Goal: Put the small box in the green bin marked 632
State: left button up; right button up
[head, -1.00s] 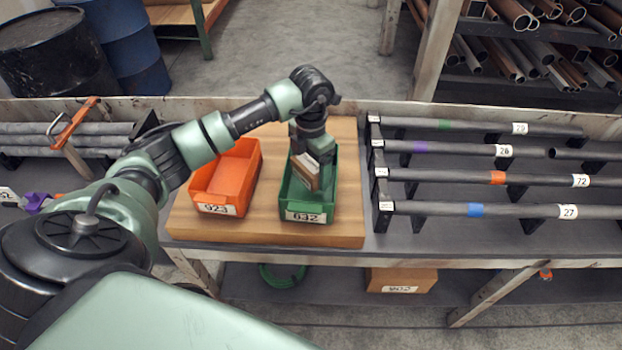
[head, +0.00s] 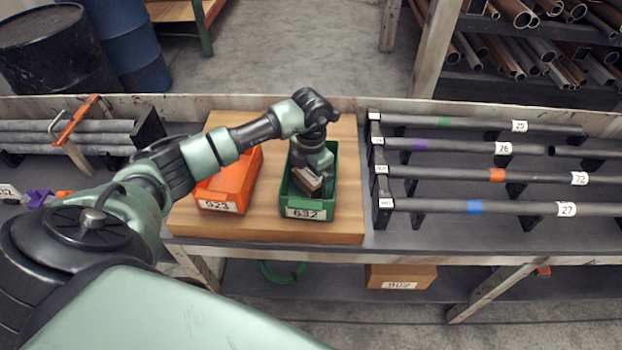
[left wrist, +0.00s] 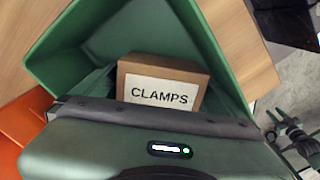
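The green bin marked 632 (head: 307,213) stands on the wooden board beside the orange bin. My left gripper (head: 309,178) points down into the green bin. It is shut on the small box (head: 306,182), a brown carton with a white label. In the left wrist view the box (left wrist: 163,84) shows its label, CLAMPS, inside the green walls of the bin (left wrist: 185,32). My gripper body covers the near part of the box, and the fingertips are hidden. Whether the box touches the bin floor I cannot tell. My right gripper is not in view.
The orange bin marked 923 (head: 229,190) stands close on the left, under my left forearm. Racked pipes with coloured bands (head: 480,175) lie to the right. A box marked 902 (head: 401,277) is on the shelf below. Bare board (head: 348,195) lies right of the green bin.

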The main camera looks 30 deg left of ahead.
aim_at(311, 174)
pick_arm(q)
jog(key=shift+r, duration=0.1)
jog(key=shift+r, duration=0.25)
notch_tip(311, 174, up, 10)
jog(key=shift+r+b, duration=0.25)
jog(key=shift+b, duration=0.85)
jog(key=shift+r, duration=0.6)
